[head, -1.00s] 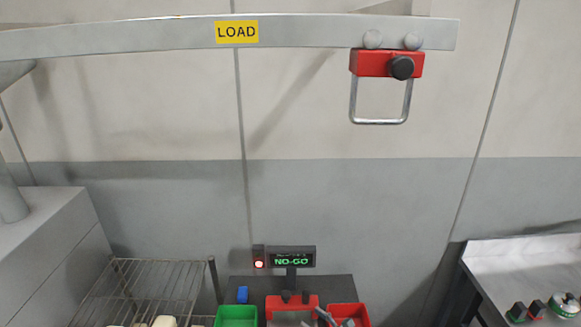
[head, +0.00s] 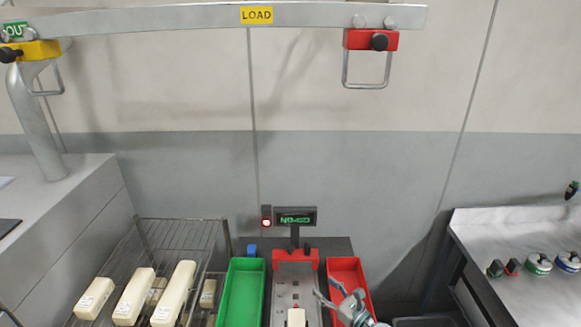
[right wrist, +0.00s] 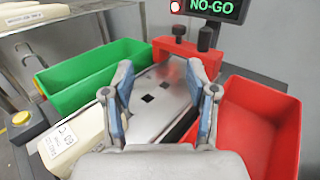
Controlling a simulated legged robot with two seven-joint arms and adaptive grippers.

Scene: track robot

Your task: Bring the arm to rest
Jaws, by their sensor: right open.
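My right gripper (head: 338,293) is in the lower middle of the head view, beside the near part of the metal plate (head: 294,284) and over the red bin (head: 345,270). In the right wrist view my right gripper (right wrist: 160,84) has its two fingers apart with nothing between them, above the metal plate (right wrist: 150,97). A cream block (head: 297,318) shows at the near end of the plate. In the right wrist view a labelled cream block (right wrist: 78,138) lies left of the fingers. My left gripper is not in view.
A green bin (head: 241,290) stands left of the plate. The display (head: 295,216) behind reads NO-GO beside a lit red lamp. A wire rack (head: 185,235) with several cream blocks is at left. A rail (head: 180,18) with red (head: 370,40) and yellow (head: 35,50) hangers crosses above.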

